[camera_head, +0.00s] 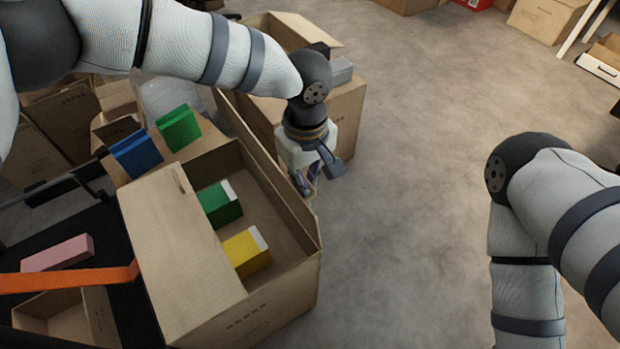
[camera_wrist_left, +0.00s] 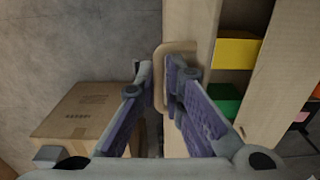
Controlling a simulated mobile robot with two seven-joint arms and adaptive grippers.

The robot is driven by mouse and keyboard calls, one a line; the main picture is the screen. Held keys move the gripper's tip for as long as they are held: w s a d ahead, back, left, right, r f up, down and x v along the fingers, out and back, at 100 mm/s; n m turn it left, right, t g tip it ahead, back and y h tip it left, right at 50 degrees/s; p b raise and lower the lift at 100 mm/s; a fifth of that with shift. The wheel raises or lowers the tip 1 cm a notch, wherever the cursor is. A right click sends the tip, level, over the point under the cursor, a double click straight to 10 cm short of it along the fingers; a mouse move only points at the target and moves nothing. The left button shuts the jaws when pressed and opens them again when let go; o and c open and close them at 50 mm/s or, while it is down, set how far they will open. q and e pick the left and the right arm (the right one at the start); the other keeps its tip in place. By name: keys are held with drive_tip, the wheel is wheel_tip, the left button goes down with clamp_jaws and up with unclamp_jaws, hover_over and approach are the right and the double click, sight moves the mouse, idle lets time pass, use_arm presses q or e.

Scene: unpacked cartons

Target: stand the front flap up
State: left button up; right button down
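The open carton (camera_head: 285,310) holds a green block (camera_head: 221,204) and a yellow block (camera_head: 246,252), which also show in the left wrist view. A long flap (camera_head: 271,197) runs along its right side and shows beside my fingers in the left wrist view (camera_wrist_left: 190,20). A wide flap (camera_head: 172,262) with a slot covers its left part. My left gripper (camera_head: 318,180) points down at the right flap's outer edge. In the left wrist view its fingers (camera_wrist_left: 158,78) are apart, with a tan rim on the flap between their tips. Contact is unclear. My right gripper is out of view.
Another carton (camera_head: 345,118) stands behind my left gripper. Blue (camera_head: 136,153) and green (camera_head: 179,128) boxes sit at the carton's far left. A pink block (camera_head: 57,253) and an orange bar (camera_head: 70,279) are at left.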

use_arm(q)
drive_tip(key=shift+o, duration=0.8)
drive_tip(key=shift+r, duration=0.1)
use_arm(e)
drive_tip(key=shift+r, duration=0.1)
use_arm(q)
drive_tip(key=shift+r, duration=0.1)
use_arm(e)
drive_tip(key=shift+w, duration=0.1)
